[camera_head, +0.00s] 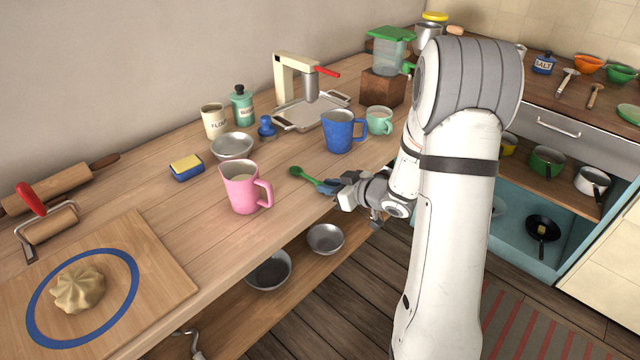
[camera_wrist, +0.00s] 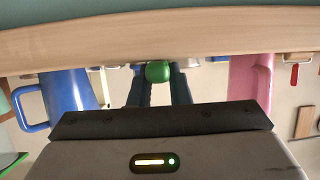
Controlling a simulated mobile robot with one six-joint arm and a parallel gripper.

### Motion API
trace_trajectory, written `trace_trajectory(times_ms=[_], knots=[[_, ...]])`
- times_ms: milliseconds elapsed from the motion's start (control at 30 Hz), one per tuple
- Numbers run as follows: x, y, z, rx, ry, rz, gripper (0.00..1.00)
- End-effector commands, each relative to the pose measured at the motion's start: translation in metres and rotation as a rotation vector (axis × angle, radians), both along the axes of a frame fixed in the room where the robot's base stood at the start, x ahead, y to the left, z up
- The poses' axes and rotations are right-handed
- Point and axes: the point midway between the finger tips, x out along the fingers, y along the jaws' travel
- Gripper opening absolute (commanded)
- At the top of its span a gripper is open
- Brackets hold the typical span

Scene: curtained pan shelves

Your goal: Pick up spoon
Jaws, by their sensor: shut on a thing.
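The green spoon (camera_head: 303,175) is near the front edge of the wooden counter, between the pink mug and the blue mug. Its round bowl points left, and its other end runs into my gripper (camera_head: 328,187). In the wrist view the green spoon end (camera_wrist: 158,71) shows between the two dark fingers of my gripper (camera_wrist: 158,86). The fingers are closed on the spoon. The part inside the jaws is hidden. I cannot tell whether the spoon touches the counter or is slightly above it.
The pink mug (camera_head: 243,189) stands close left of the spoon. The blue mug (camera_head: 339,132) stands behind it, with a mint cup (camera_head: 379,121) to the right. A metal bowl (camera_head: 232,147) and yellow sponge (camera_head: 187,165) lie farther left. A lower shelf (camera_head: 310,262) holds bowls.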

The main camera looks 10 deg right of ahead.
Motion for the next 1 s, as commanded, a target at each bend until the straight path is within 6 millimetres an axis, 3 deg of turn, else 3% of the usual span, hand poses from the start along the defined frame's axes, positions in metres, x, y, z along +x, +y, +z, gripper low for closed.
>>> trace_trajectory(times_ms=[167, 600, 1000], knots=[[0.0, 0.0, 0.011, -0.002, -0.004, 0.001, 0.0], [0.0, -0.001, 0.09, -0.002, -0.004, 0.0, 0.0], [0.0, -0.001, 0.1, 0.0, 0.0, -0.002, 0.0]])
